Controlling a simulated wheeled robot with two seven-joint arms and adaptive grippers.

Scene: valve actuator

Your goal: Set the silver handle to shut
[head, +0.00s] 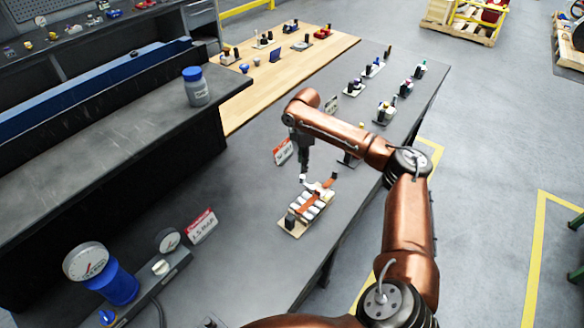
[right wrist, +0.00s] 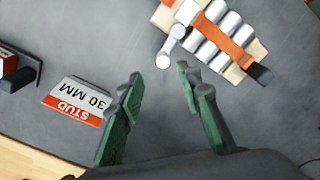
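My right gripper (head: 303,176) reaches down over the grey table, just behind a small beige board (head: 291,228). In the right wrist view its two green fingers (right wrist: 158,76) are apart, with only tabletop between them. The board carries several silver-white cylinders (right wrist: 212,36) crossed by an orange-red bar (right wrist: 228,42) with a black end. A short silver-white piece with a round end (right wrist: 163,60) sticks out near the fingertips, apart from them. I cannot tell which part is the silver handle. My left gripper is not in view.
A red-and-white sign reading STUD 30 MM (right wrist: 78,100) lies beside the gripper. A gauge (head: 86,262) on a blue body stands front left, near a smaller gauge (head: 167,240). A blue-lidded jar (head: 196,87) stands on the raised shelf. Small fixtures (head: 384,111) line the far table.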

